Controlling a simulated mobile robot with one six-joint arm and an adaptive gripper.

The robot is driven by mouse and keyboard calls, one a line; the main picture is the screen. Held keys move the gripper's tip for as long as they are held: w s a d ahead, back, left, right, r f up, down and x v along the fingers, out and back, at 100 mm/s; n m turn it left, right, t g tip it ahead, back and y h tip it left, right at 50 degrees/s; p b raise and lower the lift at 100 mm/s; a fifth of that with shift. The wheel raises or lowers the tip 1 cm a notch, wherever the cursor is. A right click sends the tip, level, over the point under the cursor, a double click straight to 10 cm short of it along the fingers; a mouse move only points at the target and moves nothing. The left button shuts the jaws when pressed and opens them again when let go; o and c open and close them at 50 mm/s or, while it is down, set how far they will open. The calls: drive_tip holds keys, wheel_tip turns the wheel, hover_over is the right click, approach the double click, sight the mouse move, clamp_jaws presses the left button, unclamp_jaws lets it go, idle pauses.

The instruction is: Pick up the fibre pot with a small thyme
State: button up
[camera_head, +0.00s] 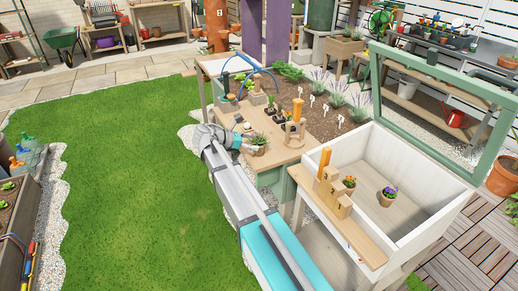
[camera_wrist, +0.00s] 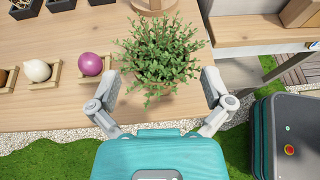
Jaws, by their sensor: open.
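The small thyme (camera_wrist: 160,55) is a bushy green plant near the front edge of the wooden bench (camera_wrist: 60,112). Its foliage hides the pot in the wrist view. In the head view the thyme (camera_head: 258,139) stands upright in a small tan fibre pot (camera_head: 258,151). My gripper (camera_wrist: 160,77) is open, with one finger on either side of the foliage's near part. In the head view my gripper (camera_head: 246,144) is right beside the pot. I cannot tell whether the fingers touch the plant.
A purple onion (camera_wrist: 89,64) and a white onion (camera_wrist: 37,70) sit in wooden holders left of the thyme. Dark square pots (camera_wrist: 60,4) stand behind them. A round wooden stand (camera_wrist: 153,5) is just behind the thyme. A white-walled box (camera_head: 425,170) stands to the right.

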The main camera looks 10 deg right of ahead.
sight(256, 142)
drive_tip(key=shift+b+x, duration=0.45)
drive_tip(key=shift+x, duration=1.15)
drive_tip(key=shift+c, duration=0.3)
drive_tip(key=c, duration=0.9)
drive_tip(key=shift+c, duration=0.2)
drive_tip(key=shift+r, duration=0.1)
